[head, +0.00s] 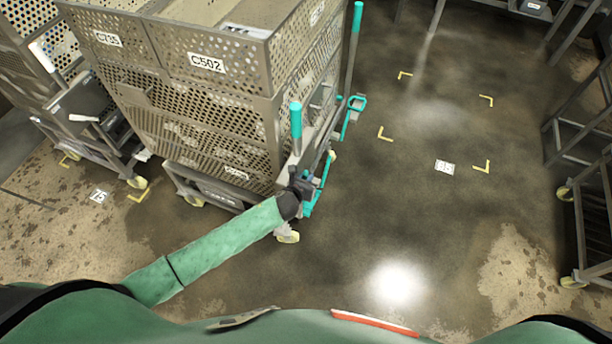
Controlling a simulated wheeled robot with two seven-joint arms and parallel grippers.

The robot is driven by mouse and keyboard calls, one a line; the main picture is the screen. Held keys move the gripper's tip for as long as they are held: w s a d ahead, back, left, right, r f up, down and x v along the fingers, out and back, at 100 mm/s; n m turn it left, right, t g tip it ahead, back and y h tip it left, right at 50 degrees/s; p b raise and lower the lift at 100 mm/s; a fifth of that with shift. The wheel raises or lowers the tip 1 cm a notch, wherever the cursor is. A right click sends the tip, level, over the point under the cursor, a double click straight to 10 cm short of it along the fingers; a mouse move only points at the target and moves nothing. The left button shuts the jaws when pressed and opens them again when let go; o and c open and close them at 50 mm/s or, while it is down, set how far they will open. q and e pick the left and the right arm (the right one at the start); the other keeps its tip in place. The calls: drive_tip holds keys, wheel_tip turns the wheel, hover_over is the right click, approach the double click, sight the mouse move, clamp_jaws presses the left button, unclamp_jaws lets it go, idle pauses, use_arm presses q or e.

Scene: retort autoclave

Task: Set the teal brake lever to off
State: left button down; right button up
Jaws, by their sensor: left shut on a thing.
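The teal brake lever (320,187) is at the near end of the trolley's right side, low down, beside the stacked perforated crates. My left gripper (304,188) is at the trolley's near right corner and is shut on the teal lever; its fingertips are small and partly hidden there. The trolley carries the grey perforated crates, one labelled C502 (232,82). Two teal-topped upright handles, a near one (296,120) and a far one (357,20), rise on this side. My right gripper is out of view.
A second loaded trolley (80,118) stands at the left. Open floor with yellow corner marks and a plate reading 68 (444,168) lies to the right. A grey rack (590,205) stands at the right edge.

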use_arm(q)
drive_tip(key=shift+s+d, duration=0.1)
drive_tip(key=c, duration=1.4)
unclamp_jaws()
drive_tip(key=shift+a, duration=0.25)
